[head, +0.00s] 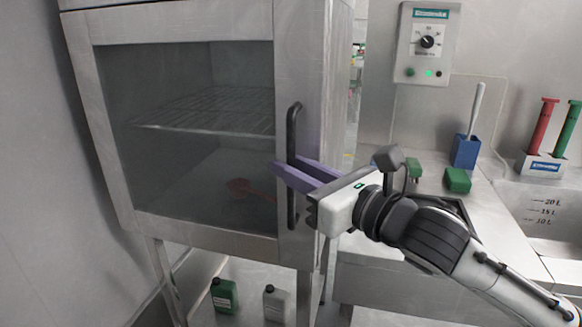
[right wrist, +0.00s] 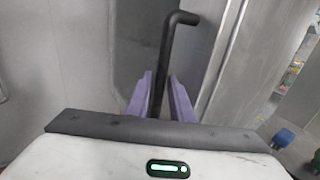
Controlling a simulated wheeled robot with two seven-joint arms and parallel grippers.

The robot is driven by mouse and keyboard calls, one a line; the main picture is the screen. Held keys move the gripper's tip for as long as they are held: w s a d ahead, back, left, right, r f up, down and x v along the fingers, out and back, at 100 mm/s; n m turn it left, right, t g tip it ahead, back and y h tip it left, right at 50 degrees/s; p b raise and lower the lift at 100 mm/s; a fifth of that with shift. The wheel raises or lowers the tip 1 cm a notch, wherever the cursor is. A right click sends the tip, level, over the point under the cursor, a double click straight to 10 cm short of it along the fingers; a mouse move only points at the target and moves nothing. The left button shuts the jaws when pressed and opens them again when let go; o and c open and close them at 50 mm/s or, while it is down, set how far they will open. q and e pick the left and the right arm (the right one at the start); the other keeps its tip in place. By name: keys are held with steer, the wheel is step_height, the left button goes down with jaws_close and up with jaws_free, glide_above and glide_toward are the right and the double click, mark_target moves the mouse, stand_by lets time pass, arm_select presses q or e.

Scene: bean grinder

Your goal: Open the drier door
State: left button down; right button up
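The drier is the grey metal cabinet with a glass-paned door (head: 105,130) at the left of the head view; the door is shut. A black vertical bar handle (head: 293,125) is on the door's right side. It also shows in the right wrist view (right wrist: 166,50), rising between the fingers. My right gripper (head: 285,170) has its purple fingers on either side of the handle near mid-height, close against it. It looks shut on the bar. My left gripper is not in view.
A wire shelf (head: 215,110) and a blurred red item (head: 240,187) show behind the glass. A green bottle (head: 224,295) and a grey bottle (head: 274,303) stand below the drier. A counter at right holds a blue holder (head: 465,152) and a green block (head: 457,180).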

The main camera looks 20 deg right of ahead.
steer(key=shift+w+a, duration=0.1)
steer(key=shift+w, duration=0.15)
jaws_close()
